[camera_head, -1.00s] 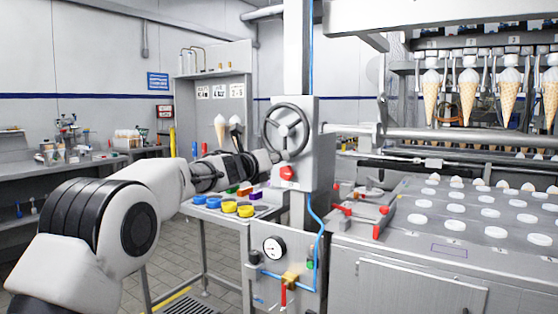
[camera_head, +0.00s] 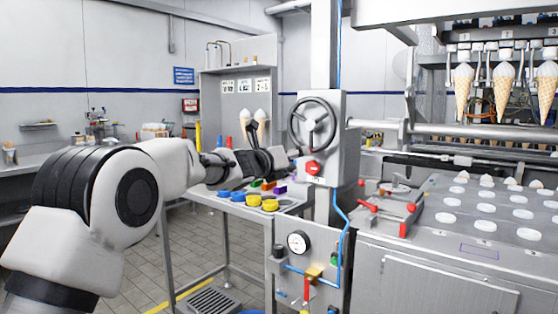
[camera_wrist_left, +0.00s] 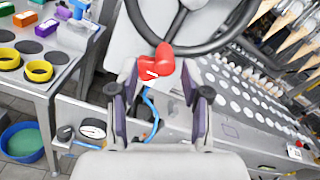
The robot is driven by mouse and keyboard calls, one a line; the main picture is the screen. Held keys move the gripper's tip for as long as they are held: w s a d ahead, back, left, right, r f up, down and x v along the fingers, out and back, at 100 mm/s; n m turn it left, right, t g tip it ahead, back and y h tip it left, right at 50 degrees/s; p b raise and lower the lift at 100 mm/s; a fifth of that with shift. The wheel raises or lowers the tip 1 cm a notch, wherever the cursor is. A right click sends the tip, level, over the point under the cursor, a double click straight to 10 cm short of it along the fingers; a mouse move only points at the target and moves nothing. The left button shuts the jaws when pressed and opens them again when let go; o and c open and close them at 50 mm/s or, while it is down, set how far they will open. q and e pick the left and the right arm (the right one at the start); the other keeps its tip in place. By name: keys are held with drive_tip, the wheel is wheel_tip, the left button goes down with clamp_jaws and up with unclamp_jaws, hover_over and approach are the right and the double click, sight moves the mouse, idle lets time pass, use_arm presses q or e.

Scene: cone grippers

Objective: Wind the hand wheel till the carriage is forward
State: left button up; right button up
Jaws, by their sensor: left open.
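The dark hand wheel (camera_head: 315,126) is on a grey upright box, with a red knob (camera_head: 313,168) below it. My left gripper (camera_head: 268,153) is just left of the wheel and does not hold it. In the left wrist view my left gripper (camera_wrist_left: 158,95) is open with nothing between its fingers; the red knob (camera_wrist_left: 160,64) and the lower rim of the hand wheel (camera_wrist_left: 212,44) lie ahead of it. A row of white-topped cones (camera_head: 503,88) hangs from holders at the upper right; I cannot tell which part is the carriage. My right gripper is not in view.
A side table (camera_head: 225,205) with yellow, blue and other coloured pieces stands behind my left arm. A gauge panel (camera_head: 305,275) is below the wheel box. A flat machine top (camera_head: 440,245) with white discs and red-ended clamps lies to the right.

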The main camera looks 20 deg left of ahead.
use_arm(q)
drive_tip(key=v, duration=0.8)
drive_tip(key=shift+s+a, duration=0.2)
drive_tip(key=shift+s, duration=0.05)
